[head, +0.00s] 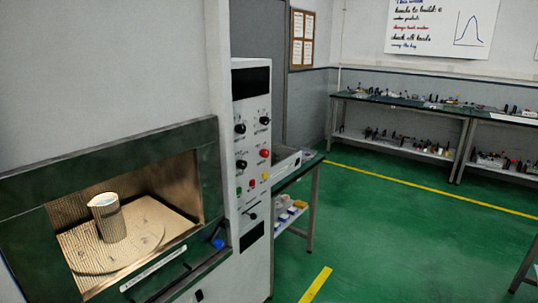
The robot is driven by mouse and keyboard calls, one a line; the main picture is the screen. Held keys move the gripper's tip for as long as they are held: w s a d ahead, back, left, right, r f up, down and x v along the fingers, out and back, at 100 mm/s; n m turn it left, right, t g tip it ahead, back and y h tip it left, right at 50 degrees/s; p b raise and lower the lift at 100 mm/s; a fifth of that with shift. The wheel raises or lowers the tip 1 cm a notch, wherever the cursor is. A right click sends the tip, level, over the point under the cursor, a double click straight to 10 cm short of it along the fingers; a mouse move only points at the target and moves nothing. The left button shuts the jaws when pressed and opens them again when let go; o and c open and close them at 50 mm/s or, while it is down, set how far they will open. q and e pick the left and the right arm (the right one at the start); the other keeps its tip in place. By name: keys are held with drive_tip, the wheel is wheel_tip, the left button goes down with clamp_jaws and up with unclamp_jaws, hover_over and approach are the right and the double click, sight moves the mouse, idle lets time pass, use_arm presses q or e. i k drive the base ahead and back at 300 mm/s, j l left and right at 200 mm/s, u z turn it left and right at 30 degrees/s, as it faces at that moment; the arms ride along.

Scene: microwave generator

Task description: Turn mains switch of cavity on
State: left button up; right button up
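The microwave cavity (22,228) with a dark green frame stands at the left, its inside visible. A beaker (112,218) stands upright on a round plate (150,250) inside it. To its right is a tall narrow control panel (259,105) with black knobs, a red button (265,153) and small coloured buttons or lamps. A dark switch with a lever-like handle (252,216) sits low on this panel. I cannot read the labels, so I cannot tell which control is the mains switch. Neither of my grippers shows in the head view.
A bench (295,172) with an open box on top and small bins below stands right behind the panel. Benches (400,103) with small parts line the back wall. The green floor (400,235) at the right is clear, with yellow lines.

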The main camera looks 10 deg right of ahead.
sight(265, 153)
drive_tip(key=i+l, duration=0.15)
drive_tip(key=l, duration=0.2)
drive_tip(key=i+l+u, duration=0.1)
drive_tip(key=l, duration=0.25)
drive_tip(key=i+l, duration=0.2)
drive_tip(key=l, duration=0.2)
drive_tip(key=i+l+u, duration=0.1)
drive_tip(key=l, duration=0.25)
drive_tip(key=i+l, duration=0.2)
drive_tip(key=l, duration=0.2)
